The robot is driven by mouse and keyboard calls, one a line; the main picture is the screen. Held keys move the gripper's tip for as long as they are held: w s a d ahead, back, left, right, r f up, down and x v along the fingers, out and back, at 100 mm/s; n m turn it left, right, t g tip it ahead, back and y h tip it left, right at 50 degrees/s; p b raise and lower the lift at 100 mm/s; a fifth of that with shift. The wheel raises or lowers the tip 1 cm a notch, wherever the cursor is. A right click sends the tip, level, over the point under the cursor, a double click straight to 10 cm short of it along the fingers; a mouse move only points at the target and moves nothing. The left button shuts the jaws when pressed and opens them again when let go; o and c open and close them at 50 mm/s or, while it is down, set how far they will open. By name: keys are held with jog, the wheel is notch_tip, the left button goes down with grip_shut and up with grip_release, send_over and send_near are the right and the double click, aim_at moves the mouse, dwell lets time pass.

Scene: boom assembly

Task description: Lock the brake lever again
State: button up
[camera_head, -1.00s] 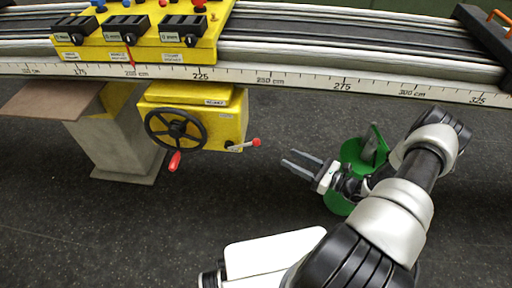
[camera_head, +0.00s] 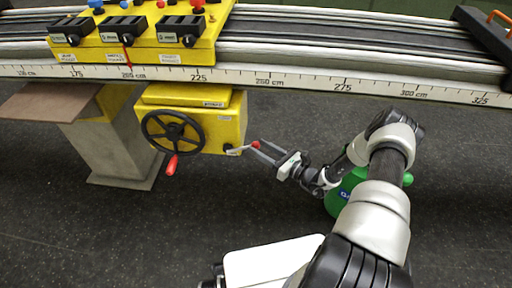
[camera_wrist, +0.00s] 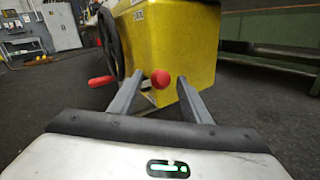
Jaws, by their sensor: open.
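The brake lever (camera_head: 240,149) is a short light rod with a red ball knob on the lower right of the yellow gearbox (camera_head: 218,119). Its red knob (camera_wrist: 160,78) shows between my fingers in the wrist view, where the rod is hidden behind it. My gripper (camera_head: 262,151) is open, with its fingertips around or right beside the knob. I cannot tell whether a finger touches it. In the wrist view my gripper (camera_wrist: 155,88) points at the yellow box, with one finger on each side of the knob.
A black handwheel (camera_head: 172,132) with a red handle (camera_head: 171,165) is on the box's front, left of the lever. The long rail with a scale (camera_head: 300,84) runs above. A concrete pillar (camera_head: 112,150) stands left. A green object (camera_head: 340,198) is behind my arm. The floor below is clear.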

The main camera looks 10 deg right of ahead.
aim_at(253, 143)
jog(key=shift+x, duration=1.25)
grip_shut()
jog(key=r+p, duration=0.1)
jog(key=p, duration=0.1)
jog(key=a+r+n+g+h+p, duration=0.1)
jog(key=r+p, duration=0.1)
jog(key=p, duration=0.1)
jog(key=shift+w+r, duration=0.2)
jog(key=a+h+p, duration=0.1)
jog(key=p, duration=0.2)
jog(key=shift+w+r+n+g, duration=0.15)
jog(key=shift+r+n+g, duration=0.15)
jog(key=shift+r+g, duration=0.1)
jog(key=shift+a+h+p, duration=0.15)
jog(key=shift+h+p, duration=0.15)
jog(key=shift+p, duration=0.15)
jog(key=shift+w+a+g, duration=0.1)
jog(key=shift+g, duration=0.2)
jog(key=shift+f, duration=0.15)
